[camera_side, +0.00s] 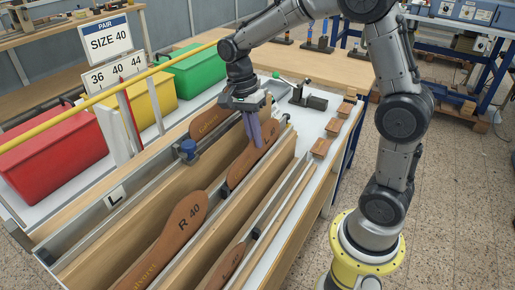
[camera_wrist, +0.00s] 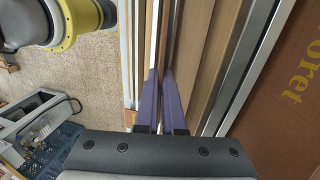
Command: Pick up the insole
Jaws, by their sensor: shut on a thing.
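Brown insoles stand on edge in the slots of a wooden rack (camera_side: 88,235). My gripper (camera_side: 253,140), with purple fingers, is at the far part of the rack, pointing down. It is shut on the upper edge of a brown insole (camera_side: 240,172) that stands upright between the boards; its lettering is too small to read surely. In the wrist view the purple fingers (camera_wrist: 162,102) close on a thin edge between pale boards. Nearer insoles are one marked R 40 (camera_side: 178,230) and a lower one (camera_side: 226,268). Another insole (camera_side: 207,122) stands behind, left of my gripper.
Red (camera_side: 50,160), yellow (camera_side: 150,103) and green (camera_side: 195,70) bins line the left side. Signs read "PAIR SIZE 40" (camera_side: 104,38) and "36 40 44" (camera_side: 117,75). A blue-knobbed clamp (camera_side: 188,150) is close to my gripper. Small wooden blocks (camera_side: 333,127) lie along the right edge.

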